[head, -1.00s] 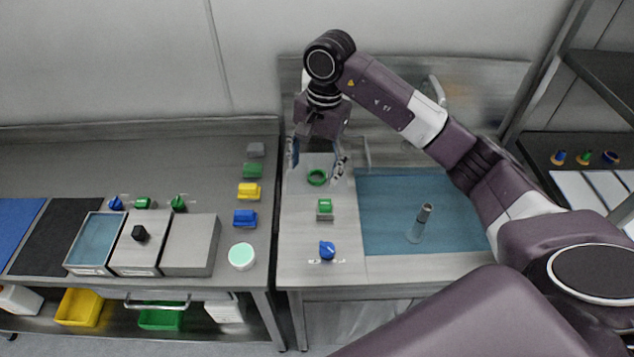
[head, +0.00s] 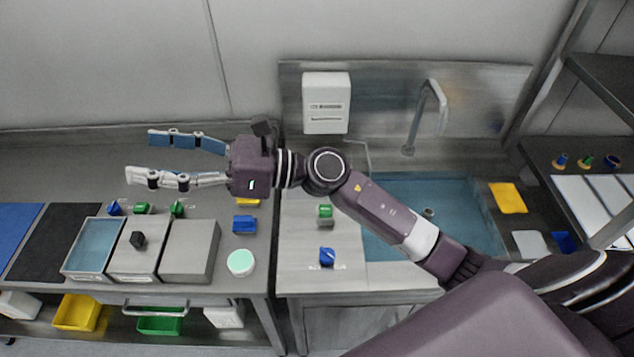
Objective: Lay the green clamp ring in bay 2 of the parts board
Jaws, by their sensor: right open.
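The green clamp ring is not visible now. The place where a green ring lay on the middle counter is covered by my right wrist. My right gripper (head: 140,155) is open and points left over the back of the left counter, its two long fingers wide apart with nothing between them. A board with white panels (head: 590,195), divided into several sections, lies at the right edge; I cannot read any bay number, nor tell if it is the parts board. My left gripper is not in view.
Trays (head: 190,248), a blue block (head: 245,224) and a mint round lid (head: 240,262) stand on the left counter. A green block (head: 325,212) and a blue knob (head: 327,257) stand on the middle counter. A tall tap (head: 440,100) rises behind the blue sink (head: 465,205).

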